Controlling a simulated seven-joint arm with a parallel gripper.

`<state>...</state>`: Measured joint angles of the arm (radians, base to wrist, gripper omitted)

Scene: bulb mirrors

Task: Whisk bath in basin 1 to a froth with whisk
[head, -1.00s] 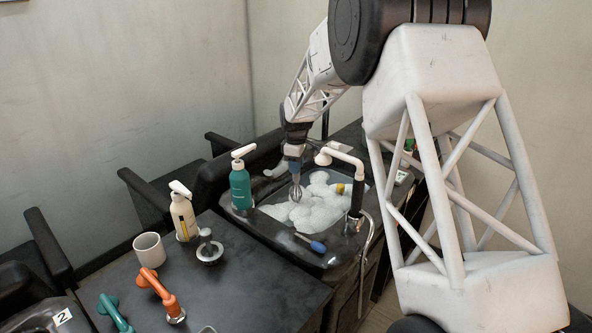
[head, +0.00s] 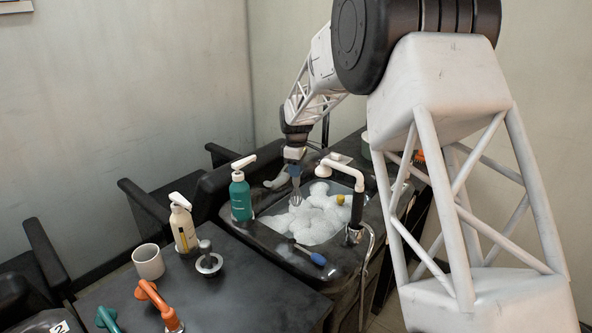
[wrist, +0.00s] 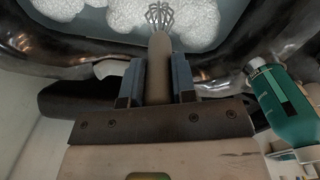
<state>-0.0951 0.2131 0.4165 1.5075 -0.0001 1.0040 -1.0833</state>
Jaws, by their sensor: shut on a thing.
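My gripper (head: 293,155) is shut on the handle of the whisk (head: 295,185), which points down into the basin. The whisk also shows in the wrist view (wrist: 160,62), its grey-brown handle between the blue fingers and its wire head at the white foam. The dark basin (head: 270,230) is filled with heaped white froth (head: 315,222). The wire head is at the froth's back left part; its lower tip seems to touch or enter the foam. I see no number on this basin.
A teal pump bottle (head: 240,197) stands at the basin's left. A blue-handled tool (head: 308,252) lies on the front rim. A cream bottle (head: 183,222) and white mug (head: 148,262) stand on the dark counter.

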